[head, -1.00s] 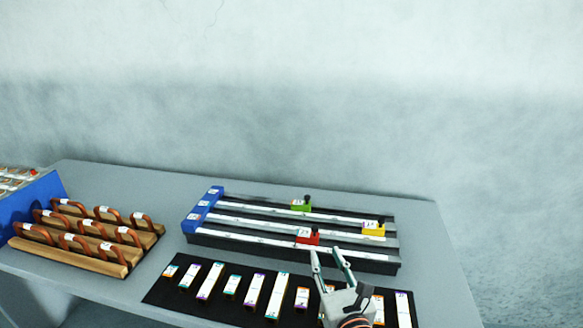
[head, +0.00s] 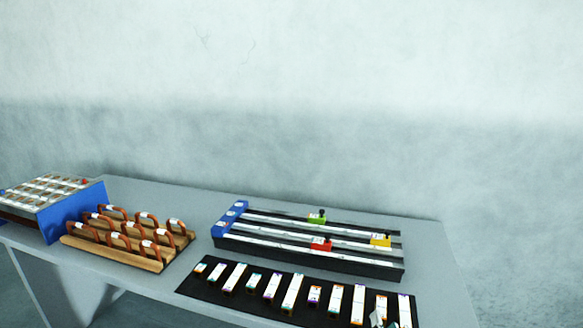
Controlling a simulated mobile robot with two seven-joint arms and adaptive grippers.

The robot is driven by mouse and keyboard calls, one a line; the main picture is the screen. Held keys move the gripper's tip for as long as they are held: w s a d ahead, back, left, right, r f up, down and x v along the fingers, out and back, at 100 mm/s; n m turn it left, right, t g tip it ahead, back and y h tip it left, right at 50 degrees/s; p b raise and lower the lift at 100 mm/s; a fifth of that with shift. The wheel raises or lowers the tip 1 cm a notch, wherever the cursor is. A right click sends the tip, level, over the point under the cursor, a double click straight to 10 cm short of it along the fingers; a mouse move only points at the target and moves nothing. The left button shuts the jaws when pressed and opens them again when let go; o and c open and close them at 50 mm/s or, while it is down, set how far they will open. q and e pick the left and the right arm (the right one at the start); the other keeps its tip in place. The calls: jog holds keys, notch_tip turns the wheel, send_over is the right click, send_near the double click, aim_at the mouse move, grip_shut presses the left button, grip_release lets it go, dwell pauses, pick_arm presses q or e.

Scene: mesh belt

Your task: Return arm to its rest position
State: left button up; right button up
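The tips of my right gripper (head: 380,321) just show at the bottom edge, over the right part of a black mat (head: 338,281) with labelled bars. The rest of that gripper and its arm are out of frame, so I cannot tell whether it is open or shut. I see nothing held at the visible tips. My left gripper is not in view.
A rail rack (head: 310,262) with a blue end block carries green (head: 317,217), yellow (head: 381,240) and red (head: 320,244) sliders. Left are a wooden rack (head: 110,250) with brown loops and a blue box (head: 75,218). The table's right end (head: 432,262) is bare.

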jog(key=s+d+f+m+g+h, duration=0.2)
jog(key=s+d+f+m+g, duration=0.2)
jog(key=s+d+m, duration=0.55)
jog(key=s+d+f+m+g+h, duration=0.1)
jog(key=s+d+f+m+g, duration=0.4)
jog(key=s+m, duration=0.7)
jog(key=w+a+f+m+t+y, duration=0.1)
jog(key=a+f+t+y, duration=0.3)
jog(key=a+f+y, duration=0.3)
jog(key=shift+w+a+f, duration=0.25)
jog(key=shift+a+f, duration=2.65)
jog(key=shift+a, duration=1.4)
jog(key=shift+m, duration=0.25)
